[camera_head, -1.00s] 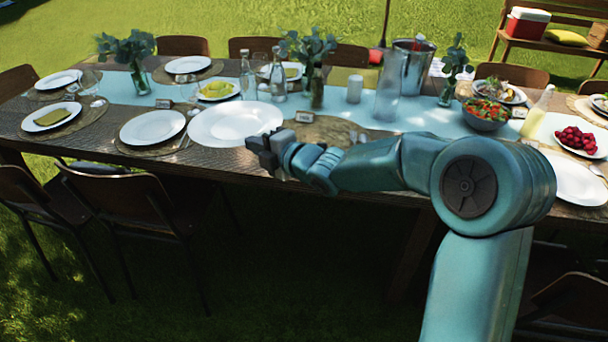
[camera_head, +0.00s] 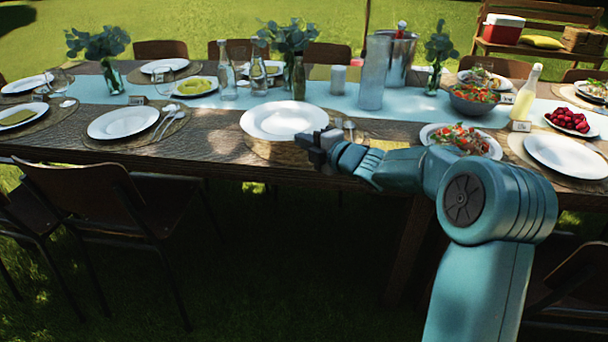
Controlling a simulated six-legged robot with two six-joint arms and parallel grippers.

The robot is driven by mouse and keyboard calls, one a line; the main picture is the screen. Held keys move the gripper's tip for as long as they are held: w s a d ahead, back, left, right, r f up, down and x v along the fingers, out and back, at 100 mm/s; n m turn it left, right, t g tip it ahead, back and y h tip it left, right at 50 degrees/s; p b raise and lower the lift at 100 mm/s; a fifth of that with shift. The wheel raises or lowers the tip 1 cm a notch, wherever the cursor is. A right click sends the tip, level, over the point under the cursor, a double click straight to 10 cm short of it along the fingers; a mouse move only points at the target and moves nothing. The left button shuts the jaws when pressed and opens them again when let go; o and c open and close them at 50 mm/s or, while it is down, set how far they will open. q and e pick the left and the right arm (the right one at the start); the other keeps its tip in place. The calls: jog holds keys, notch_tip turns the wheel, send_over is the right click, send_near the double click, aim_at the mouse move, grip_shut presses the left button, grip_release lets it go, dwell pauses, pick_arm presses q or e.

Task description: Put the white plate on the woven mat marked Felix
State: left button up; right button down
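The large white plate (camera_head: 276,118) is over a round woven mat (camera_head: 268,150) at the table's near edge, covering most of it. The mat's near edge and right side show beyond the rim. I cannot tell whether the plate touches the mat or hangs just above it. My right gripper (camera_head: 320,143) is at the plate's near right rim and appears shut on it; its fingertips are small and dark here. No name card for this mat shows; the plate may hide it. My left gripper is not in view.
A set white plate (camera_head: 123,122) with cutlery lies to the left. To the right are a salad plate (camera_head: 462,140), partly behind my arm, and another white plate (camera_head: 566,156). Glass bottles (camera_head: 258,76), a tall grey vase (camera_head: 372,74) and a salad bowl (camera_head: 473,98) stand behind.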

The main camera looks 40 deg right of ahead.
notch_tip(320, 180, down, 7)
jog(key=shift+f+b, duration=0.15)
jog(key=shift+b, duration=0.9)
jog(key=c, duration=1.4)
grip_release()
